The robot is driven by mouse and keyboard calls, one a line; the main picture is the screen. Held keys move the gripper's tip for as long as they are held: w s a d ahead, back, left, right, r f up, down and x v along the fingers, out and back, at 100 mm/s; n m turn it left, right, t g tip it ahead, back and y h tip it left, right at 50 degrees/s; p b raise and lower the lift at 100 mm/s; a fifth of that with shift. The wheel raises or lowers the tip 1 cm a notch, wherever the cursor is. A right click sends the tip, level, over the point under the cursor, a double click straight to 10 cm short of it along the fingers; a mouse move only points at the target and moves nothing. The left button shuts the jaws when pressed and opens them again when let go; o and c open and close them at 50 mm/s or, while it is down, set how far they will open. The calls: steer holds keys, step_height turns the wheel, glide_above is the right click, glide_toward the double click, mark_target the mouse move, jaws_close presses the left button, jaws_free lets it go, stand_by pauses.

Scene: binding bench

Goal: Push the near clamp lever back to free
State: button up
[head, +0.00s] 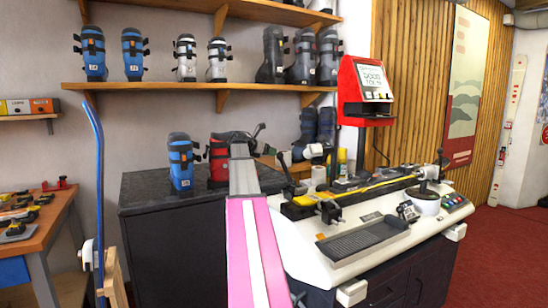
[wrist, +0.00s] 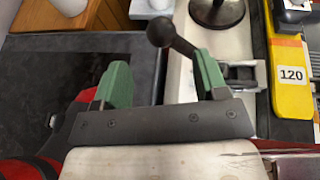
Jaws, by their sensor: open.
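The near clamp lever (wrist: 178,42) shows in the wrist view as a dark rod with a round black knob. The knob lies beyond and between my gripper's two green fingers. The rod slants down to the right and passes behind the right finger; I cannot tell whether they touch. My gripper (wrist: 160,84) is open, with nothing held between the fingers.
The pale bench (head: 300,254) carries a yellow bar (head: 372,191), marked 120 in the wrist view (wrist: 290,74). A dark cabinet (head: 150,240) with a blue boot (head: 181,163) and a red boot (head: 218,165) stands left. A red-framed screen (head: 371,82) rises behind the bench.

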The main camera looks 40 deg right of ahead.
mark_target(280, 156)
steer(key=x, duration=0.8)
steer(key=shift+d+f, duration=0.15)
steer(key=shift+d, duration=0.15)
steer(key=c, duration=1.1)
steer(key=shift+w+f, duration=0.8)
steer(key=shift+f, duration=0.1)
steer(key=shift+w+f, duration=0.1)
steer(key=shift+f, duration=0.25)
steer(key=o, duration=1.1)
steer(key=shift+f, duration=0.1)
